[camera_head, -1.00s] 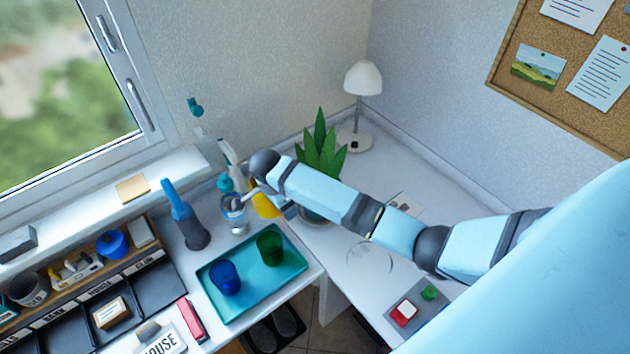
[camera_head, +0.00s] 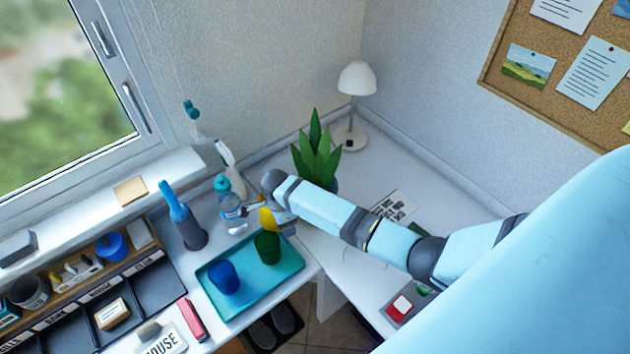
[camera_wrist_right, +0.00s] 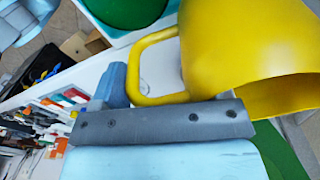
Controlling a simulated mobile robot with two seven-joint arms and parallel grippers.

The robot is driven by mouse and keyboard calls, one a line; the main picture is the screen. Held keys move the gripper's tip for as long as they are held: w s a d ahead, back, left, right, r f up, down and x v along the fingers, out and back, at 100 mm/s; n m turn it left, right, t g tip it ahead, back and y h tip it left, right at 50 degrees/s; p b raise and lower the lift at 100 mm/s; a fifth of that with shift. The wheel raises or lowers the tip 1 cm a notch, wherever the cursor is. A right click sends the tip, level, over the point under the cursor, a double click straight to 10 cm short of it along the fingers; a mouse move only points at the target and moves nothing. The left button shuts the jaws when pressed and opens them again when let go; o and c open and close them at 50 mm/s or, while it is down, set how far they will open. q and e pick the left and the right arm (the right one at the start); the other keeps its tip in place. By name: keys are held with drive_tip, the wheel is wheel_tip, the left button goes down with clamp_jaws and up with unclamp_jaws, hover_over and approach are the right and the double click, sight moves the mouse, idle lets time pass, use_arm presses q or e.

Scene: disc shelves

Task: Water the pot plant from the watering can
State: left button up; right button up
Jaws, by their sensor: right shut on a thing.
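The yellow watering can (camera_head: 267,218) is mostly hidden by my right wrist in the head view. In the right wrist view its body (camera_wrist_right: 240,50) and loop handle (camera_wrist_right: 145,68) fill the upper right. My right gripper (camera_wrist_right: 118,88) is shut on the can at its handle; the exact contact is partly hidden. The pot plant (camera_head: 315,155) has upright green pointed leaves and stands behind my right forearm. Only a bit of its pot (camera_head: 334,184) shows. The can is to the left of the plant and lower in the picture. My left gripper is not in view.
A teal tray (camera_head: 222,302) with a blue cup (camera_head: 223,277) and a green cup (camera_head: 267,246) lies just below the can. A white lamp (camera_head: 357,78) stands behind the plant.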

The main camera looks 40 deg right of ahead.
use_arm(q)
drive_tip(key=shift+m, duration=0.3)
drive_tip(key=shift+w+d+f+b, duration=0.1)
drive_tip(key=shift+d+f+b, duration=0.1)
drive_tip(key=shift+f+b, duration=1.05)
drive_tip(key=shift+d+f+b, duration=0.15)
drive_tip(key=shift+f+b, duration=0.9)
drive_tip(key=shift+b, duration=0.35)
use_arm(e)
drive_tip(key=d+r+t+y, duration=0.1)
drive_tip(key=d+r+y, duration=0.2)
drive_tip(key=r+y, duration=0.2)
drive_tip(key=s+d+r+y, duration=0.1)
drive_tip(key=d+r+y, duration=0.2)
drive_tip(key=r+y, duration=0.2)
drive_tip(key=shift+d+r+t+y, duration=0.25)
drive_tip(key=shift+r+t+y, duration=0.15)
drive_tip(key=shift+y, duration=0.7)
